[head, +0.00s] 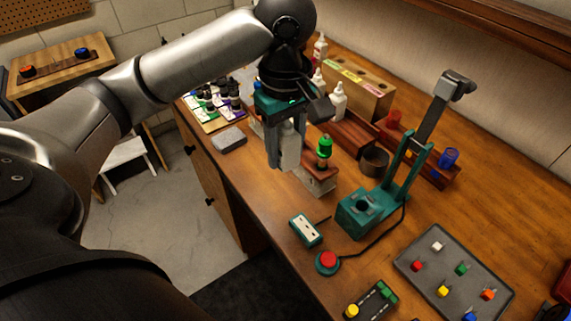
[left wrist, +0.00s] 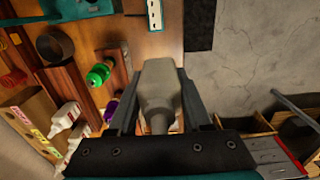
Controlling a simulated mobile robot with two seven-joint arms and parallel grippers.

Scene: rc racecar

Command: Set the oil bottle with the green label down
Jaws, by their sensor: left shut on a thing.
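My left gripper (head: 286,158) points down over the workbench, its two fingers shut on a pale grey-white bottle (head: 290,146). In the left wrist view the bottle (left wrist: 160,88) sits between the fingers, its neck toward the palm. No green label shows on its visible sides. The bottle is beside a small wooden stand (head: 319,178) with a green-capped item (head: 324,147) on it. I cannot tell whether the bottle's base touches anything. My right gripper is in neither view.
A wooden rack with coloured labels (head: 363,92) and white bottles (head: 338,102) stand behind. A teal press-like device (head: 367,211), a grey cup (head: 374,162) and a parts tray (head: 420,262) are to the right. A grey pad (head: 229,139) lies left, near the bench edge.

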